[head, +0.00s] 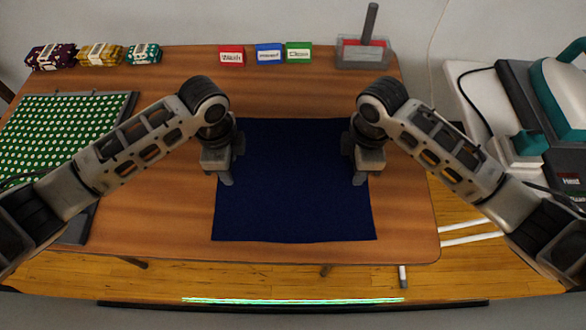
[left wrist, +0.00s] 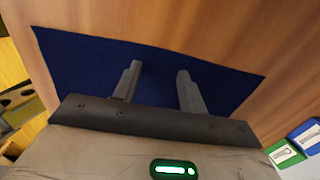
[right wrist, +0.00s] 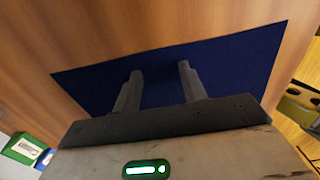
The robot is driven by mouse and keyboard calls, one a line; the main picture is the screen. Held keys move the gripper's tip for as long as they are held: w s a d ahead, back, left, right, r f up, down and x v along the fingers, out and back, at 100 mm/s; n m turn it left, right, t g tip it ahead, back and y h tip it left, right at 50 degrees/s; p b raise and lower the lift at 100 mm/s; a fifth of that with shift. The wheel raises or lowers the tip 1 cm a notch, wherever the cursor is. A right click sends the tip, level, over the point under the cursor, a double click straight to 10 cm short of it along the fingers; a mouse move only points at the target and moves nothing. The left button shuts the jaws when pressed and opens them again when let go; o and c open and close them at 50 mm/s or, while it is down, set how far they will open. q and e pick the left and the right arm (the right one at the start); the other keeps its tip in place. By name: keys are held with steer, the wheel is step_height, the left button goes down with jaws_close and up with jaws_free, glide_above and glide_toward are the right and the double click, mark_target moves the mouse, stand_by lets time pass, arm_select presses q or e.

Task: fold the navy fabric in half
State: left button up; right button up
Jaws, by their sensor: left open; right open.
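The navy fabric (head: 292,190) lies flat and spread out as a single square on the wooden table in the head view. It also shows in the left wrist view (left wrist: 85,62) and the right wrist view (right wrist: 240,65). My left gripper (head: 226,182) is open, over the fabric's left edge, with fingers pointing down. My right gripper (head: 358,182) is open, over the fabric's right edge. Both grippers are empty. Whether the fingertips touch the cloth I cannot tell. The fabric's far corners are partly hidden behind my grippers.
The wooden table (head: 170,225) is bare around the fabric. A green patterned cloth (head: 55,125) lies on a dark board at left. Fabric bundles (head: 98,54) sit at back left. Red (head: 231,56), blue (head: 268,54) and green (head: 298,52) labelled blocks and a grey-red tray (head: 362,54) line the back.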

arm_select(q)
steer(key=shift+f, duration=0.2)
arm_select(e)
steer(key=shift+f, duration=0.2)
arm_select(q)
jaws_close()
arm_select(e)
jaws_close()
arm_select(q)
steer(key=shift+r, duration=0.1)
